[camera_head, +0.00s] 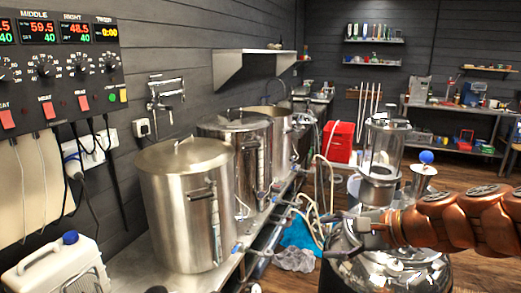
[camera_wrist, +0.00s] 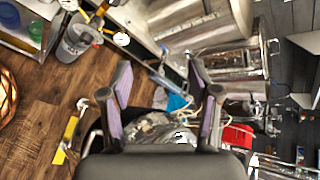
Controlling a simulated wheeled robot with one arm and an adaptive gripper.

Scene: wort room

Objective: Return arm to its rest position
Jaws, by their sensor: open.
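My copper-coloured arm (camera_head: 450,220) reaches in from the right edge of the head view. My gripper (camera_head: 347,232) is at its left end, in front of the shiny steel vessel (camera_head: 400,270) at the lower right. In the wrist view my gripper (camera_wrist: 160,82) shows two purple-grey finger pads set wide apart with nothing between them. Its fingers are open and empty. The floor and steel pots show beyond them.
Steel pots (camera_head: 187,205) stand in a row on a bench along the left wall. A control panel (camera_head: 60,70) hangs above a white jug (camera_head: 60,265). A red box (camera_head: 338,142) and a shelving unit (camera_head: 455,125) are at the back. Wooden floor (camera_wrist: 60,115) shows in the wrist view.

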